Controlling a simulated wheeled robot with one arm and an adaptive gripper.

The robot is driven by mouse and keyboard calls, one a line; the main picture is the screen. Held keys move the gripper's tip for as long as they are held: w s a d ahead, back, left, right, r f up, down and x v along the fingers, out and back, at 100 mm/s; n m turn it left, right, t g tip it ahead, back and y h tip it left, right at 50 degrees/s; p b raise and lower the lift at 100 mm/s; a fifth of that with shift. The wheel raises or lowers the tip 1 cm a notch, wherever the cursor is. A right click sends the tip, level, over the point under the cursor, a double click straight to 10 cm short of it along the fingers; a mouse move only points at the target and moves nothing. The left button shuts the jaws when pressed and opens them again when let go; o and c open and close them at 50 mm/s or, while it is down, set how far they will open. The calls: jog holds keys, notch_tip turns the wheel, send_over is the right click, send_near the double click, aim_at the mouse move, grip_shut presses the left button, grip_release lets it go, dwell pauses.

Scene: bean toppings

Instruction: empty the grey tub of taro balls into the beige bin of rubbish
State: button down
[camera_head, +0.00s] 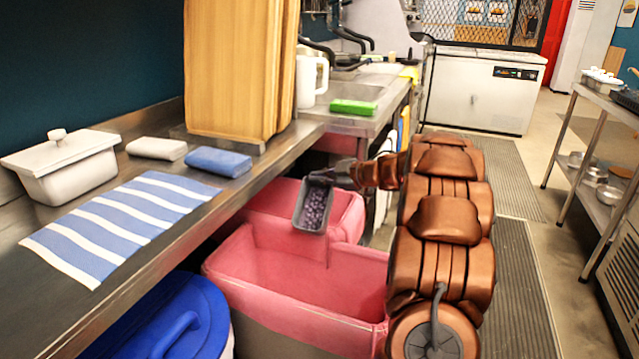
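The grey tub (298,217) hangs in the air at the end of my arm, with dark purple taro balls inside. It looks tilted toward the camera. My gripper (322,178) is at the tub's far rim and appears shut on it; the fingertips are small and partly hidden. Below stand two bins with pink liners. The near bin (262,337) shows a beige outer wall under its pink liner and looks empty inside as far as I see. The tub overlaps the far pink-lined bin (347,215) in the picture, near the border between the two bins.
A steel counter (150,240) runs along the left, bearing a striped cloth (120,220), a white lidded dish (62,170) and wooden boards (235,70). A blue-lidded bin (165,318) stands at front left. A steel rack (575,130) is at right; the aisle floor between is clear.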

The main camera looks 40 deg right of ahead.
jog(key=shift+s+a+r+n+b, duration=0.25)
jog(key=shift+a+n+b, duration=0.2)
jog(key=shift+b, duration=1.65)
jog(key=shift+s+a+f+n+t+h+b, duration=0.15)
jog(key=shift+s+a+n+t+b, duration=0.35)
jog(key=shift+b, duration=1.2)
jog(key=shift+s+a+r+n+t+h+b, duration=0.1)
jog(key=shift+s+a+n+t+h+b, duration=0.45)
jog(key=shift+b, duration=1.15)
jog(key=shift+a+g+b, duration=0.25)
jog(key=shift+a+b, duration=0.1)
jog(key=shift+b, duration=0.25)
jog(key=shift+s+a+f+n+b, duration=0.1)
jog(key=shift+s+a+n+b, duration=0.3)
jog(key=shift+b, duration=0.9)
jog(key=shift+s+a+b, duration=0.15)
jog(key=shift+a+b, duration=0.15)
jog(key=shift+b, duration=0.3)
jog(key=shift+s+a+f+n+t+b, duration=0.35)
jog(key=shift+a+n+t+b, duration=0.1)
jog(key=shift+b, duration=0.85)
